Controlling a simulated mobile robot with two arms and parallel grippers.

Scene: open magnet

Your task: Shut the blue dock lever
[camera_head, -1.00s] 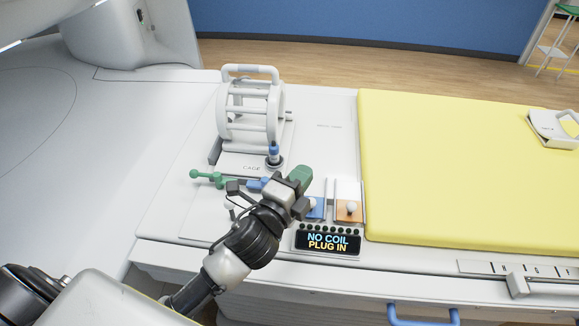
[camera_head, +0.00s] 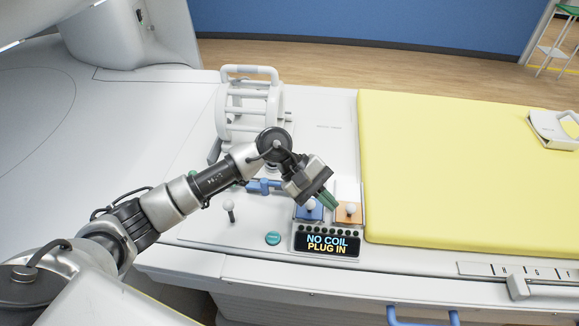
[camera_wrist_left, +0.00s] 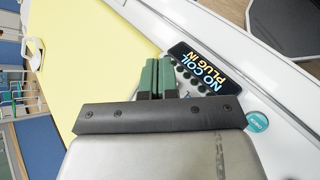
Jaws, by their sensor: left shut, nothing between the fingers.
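A blue panel (camera_head: 308,213) with a white-knobbed lever (camera_head: 310,204) lies just above the display, left of an orange panel (camera_head: 349,211) with a similar knob. A separate blue bar-shaped part (camera_head: 263,187) lies further left, partly under my arm. My left gripper (camera_head: 331,202) is shut and empty, its green fingers pointing down and right beside the blue panel's knob, toward the orange one. Whether it touches either knob I cannot tell. In the left wrist view the green fingers (camera_wrist_left: 157,77) are side by side and hide the panels. My right gripper is not in view.
The display (camera_head: 327,243) reads "NO COIL PLUG IN". A teal button (camera_head: 273,238) and a grey knob (camera_head: 229,211) sit to its left. A white cage (camera_head: 250,105) stands behind my arm. A yellow mat (camera_head: 450,170) fills the right side.

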